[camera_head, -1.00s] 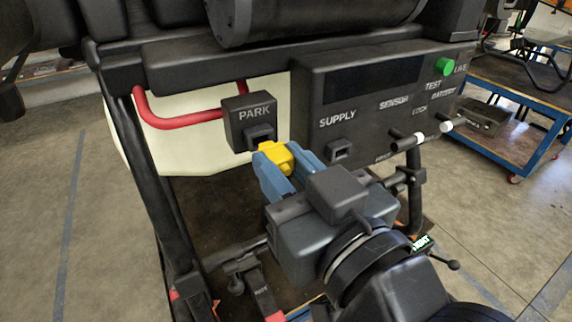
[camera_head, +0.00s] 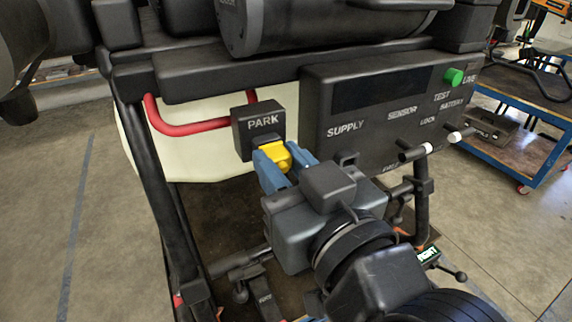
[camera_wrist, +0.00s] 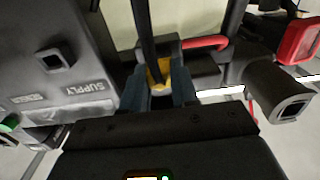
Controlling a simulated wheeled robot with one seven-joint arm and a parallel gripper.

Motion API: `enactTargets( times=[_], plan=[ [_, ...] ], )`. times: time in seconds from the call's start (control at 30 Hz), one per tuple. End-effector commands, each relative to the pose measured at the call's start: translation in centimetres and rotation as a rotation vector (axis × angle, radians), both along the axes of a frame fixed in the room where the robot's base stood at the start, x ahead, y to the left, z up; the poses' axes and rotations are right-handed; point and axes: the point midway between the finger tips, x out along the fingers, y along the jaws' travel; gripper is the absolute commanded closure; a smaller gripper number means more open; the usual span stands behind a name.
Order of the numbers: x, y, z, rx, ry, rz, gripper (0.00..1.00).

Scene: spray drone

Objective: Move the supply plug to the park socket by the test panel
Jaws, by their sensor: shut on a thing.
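The yellow supply plug (camera_head: 274,157) is between the blue fingers of my gripper (camera_head: 272,167), which is shut on it. The plug is right at the mouth of the black box marked PARK (camera_head: 257,125). How far it enters the park socket is hidden by the fingers. The wrist view also shows the yellow plug (camera_wrist: 158,75) between the fingers, with a dark bar crossing in front of it. The test panel (camera_head: 390,110) is to the right of the park box. Its supply socket (camera_head: 346,158) is partly hidden behind my gripper.
A red hose (camera_head: 185,126) runs to the left of the park box, over a pale tank (camera_head: 150,150). A black frame post (camera_head: 150,200) stands at left. White-tipped levers (camera_head: 425,148) stick out of the panel at right. A blue cart (camera_head: 525,140) stands behind.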

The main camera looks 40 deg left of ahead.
Motion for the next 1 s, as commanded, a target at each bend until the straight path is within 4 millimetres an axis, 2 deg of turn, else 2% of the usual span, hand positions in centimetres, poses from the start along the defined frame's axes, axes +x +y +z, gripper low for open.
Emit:
enactTargets(
  times=[0.03,0.23,0.33,0.7,1.0],
  plan=[
    [0.0,0.1,0.0,0.000,0.000,0.000,0.70],
    [0.0,-0.1,0.0,0.000,0.000,-0.001,0.50],
    [-0.2,-0.8,-0.1,0.000,0.000,-0.002,0.42],
    [-2.4,-6.0,-0.2,-0.001,-0.001,-0.003,0.42],
    [-3.0,-7.2,0.0,-0.001,0.000,0.000,0.42]
  ],
)
